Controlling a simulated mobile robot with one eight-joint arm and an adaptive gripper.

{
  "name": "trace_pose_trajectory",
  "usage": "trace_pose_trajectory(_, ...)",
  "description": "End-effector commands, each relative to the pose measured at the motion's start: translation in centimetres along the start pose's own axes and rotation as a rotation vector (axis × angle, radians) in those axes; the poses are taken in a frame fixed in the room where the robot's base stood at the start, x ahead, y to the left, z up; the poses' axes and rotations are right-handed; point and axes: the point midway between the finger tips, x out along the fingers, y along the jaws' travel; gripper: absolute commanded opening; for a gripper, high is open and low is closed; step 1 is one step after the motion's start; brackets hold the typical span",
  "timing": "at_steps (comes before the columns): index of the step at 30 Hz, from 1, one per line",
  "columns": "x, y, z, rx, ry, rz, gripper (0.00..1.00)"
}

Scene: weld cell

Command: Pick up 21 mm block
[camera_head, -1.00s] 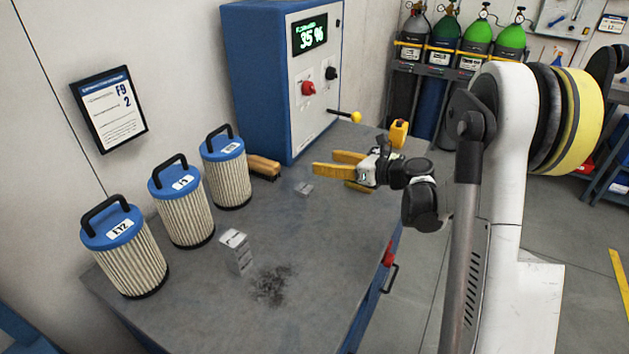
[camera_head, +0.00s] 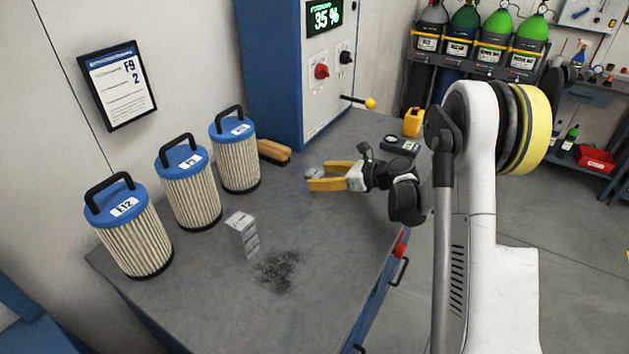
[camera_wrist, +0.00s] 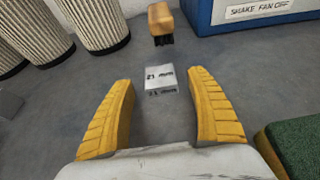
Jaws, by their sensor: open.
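The 21 mm block (camera_wrist: 161,78) is a small grey metal block with "21 mm" written on its faces. It lies on the grey bench top, just beyond and between my fingertips in the wrist view. My gripper (camera_wrist: 162,100) has yellow fingers spread wide with nothing held between them. In the head view my gripper (camera_head: 308,177) is low over the bench, its fingers pointing left. The block (camera_head: 313,173) shows there at the fingertips, partly hidden by them. I cannot tell whether the fingers touch the bench.
Several pleated filters with blue tops (camera_head: 188,190) line the wall side. A wooden brush (camera_head: 273,152) lies beyond the block, near the blue cabinet (camera_head: 272,75). A dark device (camera_head: 401,145) and yellow bottle (camera_head: 413,122) are behind my gripper.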

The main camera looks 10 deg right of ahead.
Motion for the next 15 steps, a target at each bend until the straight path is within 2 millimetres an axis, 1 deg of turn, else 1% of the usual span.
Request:
trace_pose_trajectory(1, 0.81, 0.00, -0.22, 0.000, 0.000, 0.001, 0.66)
trace_pose_trajectory(3, 1.33, 0.00, -0.13, 0.000, 0.000, 0.001, 0.66)
trace_pose_trajectory(9, 1.32, -0.03, 0.03, 0.001, 0.000, -0.001, 0.66)
trace_pose_trajectory(11, 1.31, -0.03, 0.03, 0.001, 0.000, -0.001, 0.49)
trace_pose_trajectory(12, 1.31, -0.03, 0.03, 0.001, 0.000, 0.000, 0.36)
trace_pose_trajectory(14, 1.30, -0.04, 0.03, 0.001, -0.001, -0.001, 0.18)
trace_pose_trajectory(15, 1.30, -0.04, 0.03, 0.001, -0.001, -0.001, 0.06)
